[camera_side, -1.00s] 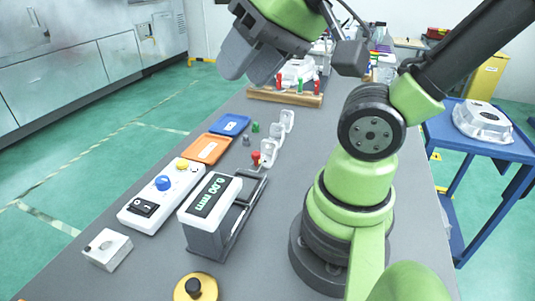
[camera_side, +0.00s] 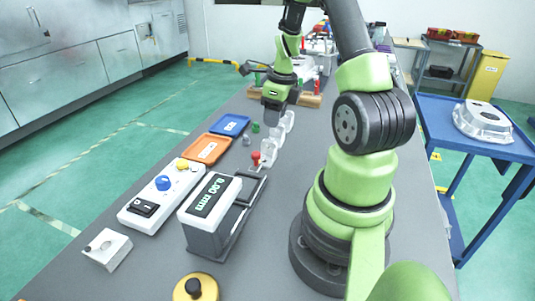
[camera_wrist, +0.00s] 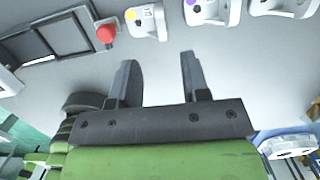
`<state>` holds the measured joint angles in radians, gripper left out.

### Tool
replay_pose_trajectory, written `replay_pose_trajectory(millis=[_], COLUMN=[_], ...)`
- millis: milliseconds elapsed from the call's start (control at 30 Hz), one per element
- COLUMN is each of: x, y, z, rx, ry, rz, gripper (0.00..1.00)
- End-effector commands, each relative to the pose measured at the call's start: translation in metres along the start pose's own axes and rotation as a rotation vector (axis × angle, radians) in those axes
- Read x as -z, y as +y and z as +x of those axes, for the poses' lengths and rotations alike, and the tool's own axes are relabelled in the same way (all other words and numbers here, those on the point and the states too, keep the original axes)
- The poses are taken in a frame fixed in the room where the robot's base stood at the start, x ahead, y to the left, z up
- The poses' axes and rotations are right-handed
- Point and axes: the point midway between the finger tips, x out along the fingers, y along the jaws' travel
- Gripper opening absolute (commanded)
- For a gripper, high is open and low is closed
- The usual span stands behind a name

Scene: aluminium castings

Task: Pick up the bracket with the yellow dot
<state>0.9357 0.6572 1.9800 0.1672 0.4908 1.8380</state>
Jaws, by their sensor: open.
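In the wrist view, a pale bracket (camera_wrist: 146,24) with a yellow dot stands at the top, right of a red knob. In the side view my gripper (camera_side: 274,106) hangs over the far end of the row.
An orange tray (camera_side: 205,149), a blue tray (camera_side: 229,124) and a control box (camera_side: 160,194) lie to the left. A wooden rack (camera_side: 309,100) stands behind.

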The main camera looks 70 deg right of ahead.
Motion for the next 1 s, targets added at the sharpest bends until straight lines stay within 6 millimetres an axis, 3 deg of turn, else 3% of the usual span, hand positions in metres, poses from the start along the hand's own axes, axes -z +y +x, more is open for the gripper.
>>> replay_pose_trajectory(millis=[200,467,700,1000], x=[0.002,0.001,-0.001,-0.001], y=[0.000,-0.001,-0.002,-0.002], z=[0.033,0.053,0.088,0.098], rx=[-0.007,-0.004,-0.006,-0.002], ry=[0.005,0.004,0.004,0.002], rz=[0.013,0.012,0.010,0.009], gripper=[0.43,0.43,0.43,0.43])
